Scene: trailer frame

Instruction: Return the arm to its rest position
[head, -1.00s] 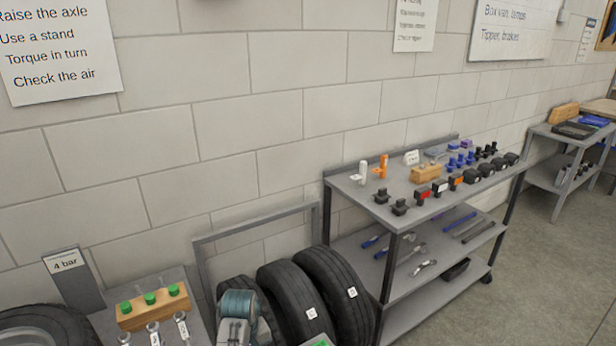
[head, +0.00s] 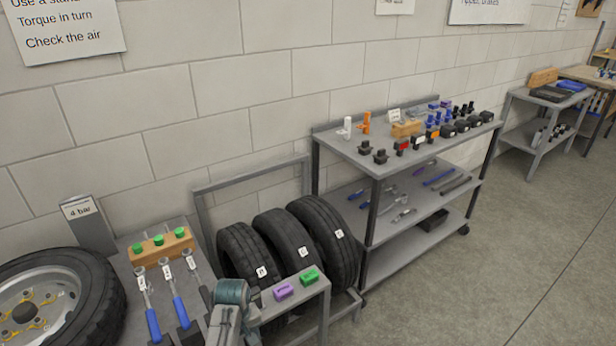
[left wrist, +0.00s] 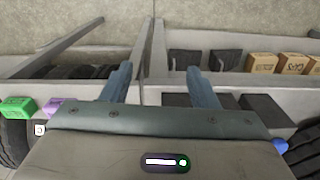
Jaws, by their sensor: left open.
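My left gripper (left wrist: 158,72) shows in the left wrist view with its two blue-grey fingers spread apart and nothing between them. It hangs over grey shelf edges and a divider. In the head view, a teal and grey part of my arm (head: 232,300) shows at the bottom, left of the purple block; the fingers cannot be made out there. My right gripper is in neither view.
A purple block (head: 284,291) and a green block (head: 309,276) lie on a small stand before upright tyres (head: 285,240). Torque wrenches (head: 180,310) and a wheel (head: 30,300) are left. A loaded trolley (head: 375,165) stands right. Floor is clear at lower right (head: 520,260).

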